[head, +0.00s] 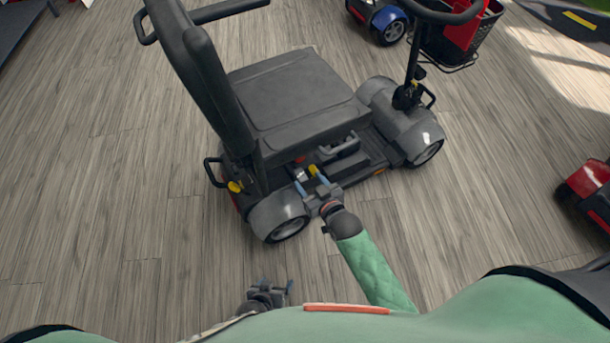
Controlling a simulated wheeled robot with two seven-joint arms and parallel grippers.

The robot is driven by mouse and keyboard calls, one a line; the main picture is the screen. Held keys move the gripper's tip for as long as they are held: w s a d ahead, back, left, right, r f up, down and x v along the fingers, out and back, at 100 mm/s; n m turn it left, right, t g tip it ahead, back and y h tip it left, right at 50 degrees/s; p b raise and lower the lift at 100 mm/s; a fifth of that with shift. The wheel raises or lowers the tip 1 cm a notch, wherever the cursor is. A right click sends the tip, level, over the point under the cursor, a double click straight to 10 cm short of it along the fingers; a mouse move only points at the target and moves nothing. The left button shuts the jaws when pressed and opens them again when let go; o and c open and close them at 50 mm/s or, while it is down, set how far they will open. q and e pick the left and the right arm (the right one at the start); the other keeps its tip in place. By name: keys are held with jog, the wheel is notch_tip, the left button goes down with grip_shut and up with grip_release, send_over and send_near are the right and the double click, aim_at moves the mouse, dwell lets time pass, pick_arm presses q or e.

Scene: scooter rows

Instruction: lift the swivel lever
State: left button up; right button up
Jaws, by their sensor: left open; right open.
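A grey mobility scooter (300,95) stands side-on below me, its seat back to the left. A small yellow-tipped lever (312,169), which looks like the swivel lever, shows low under the seat's near side. My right gripper (311,181) is open at the scooter's near side. Its two blue fingertips are spread close to the yellow tip; I cannot tell whether they touch it. The lever's inner part is hidden under the seat. My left gripper (274,286) is open and empty, low in the view and well away from the scooter.
A yellow knob (235,187) shows at the scooter's rear. A red scooter (590,190) is at the right edge. The wooden floor (95,180) at the left is clear.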

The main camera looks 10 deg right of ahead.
jog(key=shift+v, duration=0.9)
